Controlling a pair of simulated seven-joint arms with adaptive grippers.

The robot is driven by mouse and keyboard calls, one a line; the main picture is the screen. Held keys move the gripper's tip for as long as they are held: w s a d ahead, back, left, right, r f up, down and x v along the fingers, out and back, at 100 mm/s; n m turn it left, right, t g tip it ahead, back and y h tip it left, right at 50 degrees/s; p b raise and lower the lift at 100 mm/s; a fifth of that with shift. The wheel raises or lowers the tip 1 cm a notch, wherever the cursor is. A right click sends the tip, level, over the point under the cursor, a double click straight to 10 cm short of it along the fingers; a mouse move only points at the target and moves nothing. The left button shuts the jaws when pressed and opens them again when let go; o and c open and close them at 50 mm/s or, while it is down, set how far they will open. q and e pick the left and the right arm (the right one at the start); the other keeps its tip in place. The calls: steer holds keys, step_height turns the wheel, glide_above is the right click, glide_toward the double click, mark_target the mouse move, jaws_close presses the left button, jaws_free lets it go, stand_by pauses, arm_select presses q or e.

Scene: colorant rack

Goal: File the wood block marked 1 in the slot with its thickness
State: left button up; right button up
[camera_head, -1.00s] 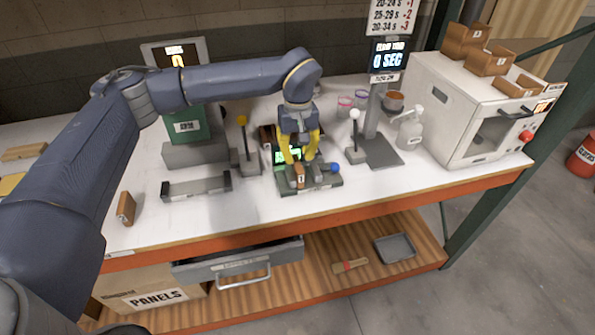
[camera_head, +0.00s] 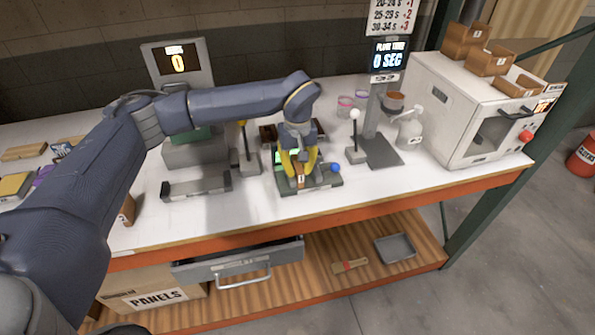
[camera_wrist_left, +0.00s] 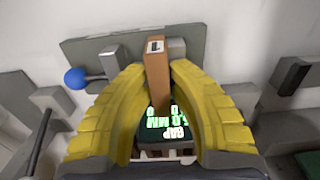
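The wood block marked 1 (camera_head: 300,171) stands in the grey gauge (camera_head: 327,182), which has a green lit display and a blue knob. In the left wrist view the block (camera_wrist_left: 156,75) stands between the yellow fingers, its label facing up. My left gripper (camera_head: 300,174) is lowered around the block, with its fingertips appearing to touch both sides. In that view the display (camera_wrist_left: 166,122) reads a gap in mm, but its digits are partly hidden. My right gripper is not in view. I cannot make out the thickness slots.
Another brown block (camera_head: 128,211) is partly behind my left arm. A grey fixture (camera_head: 197,187) and a yellow-knobbed lever (camera_head: 246,158) stand left of the gauge. A white-knobbed lever (camera_head: 355,140) stands to the right. Labelled wooden bins (camera_head: 490,60) sit on the white oven.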

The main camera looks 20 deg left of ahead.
arm_select(q)
jaws_close()
steer(key=shift+r, duration=0.1)
